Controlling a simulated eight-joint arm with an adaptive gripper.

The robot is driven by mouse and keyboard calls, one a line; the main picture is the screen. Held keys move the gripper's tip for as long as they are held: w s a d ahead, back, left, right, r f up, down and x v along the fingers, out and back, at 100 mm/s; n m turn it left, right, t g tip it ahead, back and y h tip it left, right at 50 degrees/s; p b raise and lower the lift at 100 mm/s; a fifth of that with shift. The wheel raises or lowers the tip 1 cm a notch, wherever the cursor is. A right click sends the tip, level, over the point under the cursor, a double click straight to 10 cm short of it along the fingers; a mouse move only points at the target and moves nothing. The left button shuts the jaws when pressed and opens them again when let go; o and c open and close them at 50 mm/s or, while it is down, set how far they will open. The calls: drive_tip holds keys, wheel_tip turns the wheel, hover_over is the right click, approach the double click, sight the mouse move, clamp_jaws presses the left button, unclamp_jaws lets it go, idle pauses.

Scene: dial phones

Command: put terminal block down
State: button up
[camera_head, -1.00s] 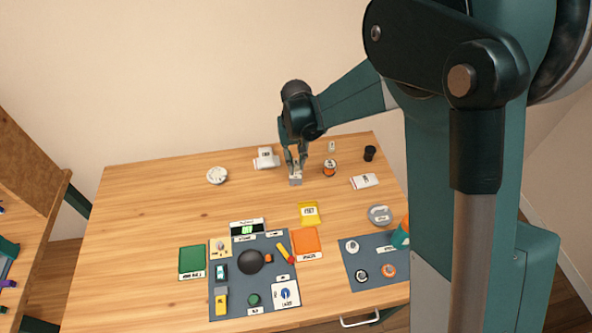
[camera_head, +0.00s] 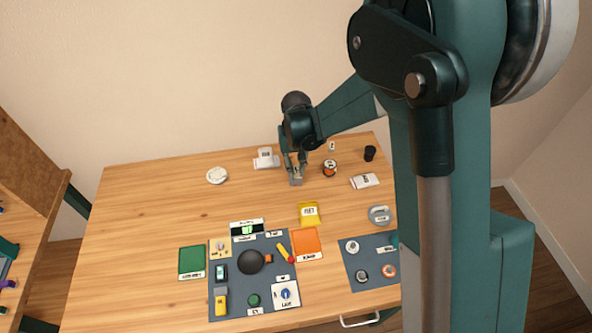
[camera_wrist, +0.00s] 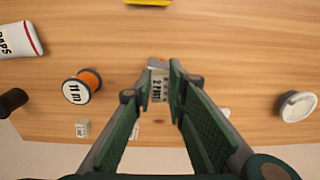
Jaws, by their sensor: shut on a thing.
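The terminal block (camera_head: 295,180) is a small grey-white piece near the back of the wooden table, right of centre. In the wrist view the terminal block (camera_wrist: 158,88) carries a printed label and sits between my two fingertips. My gripper (camera_head: 295,170) points down and is shut on it; its fingers (camera_wrist: 158,73) flank the block in the wrist view. The block is at or very near the table top; I cannot tell whether its underside touches. The fingers partly hide its sides.
A white round dish (camera_head: 217,175) is farther left. The left part of the table (camera_head: 130,235) is clear.

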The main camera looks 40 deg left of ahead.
sight(296, 172)
drive_tip(key=shift+f, duration=0.2)
drive_tip(key=o, duration=0.8)
drive_tip(key=shift+c, duration=0.2)
drive_tip(key=shift+r, duration=0.15)
wheel_tip(296, 172, up, 12)
drive_tip(key=shift+p, duration=0.35)
drive_tip(key=shift+r, duration=0.1)
idle(0.5)
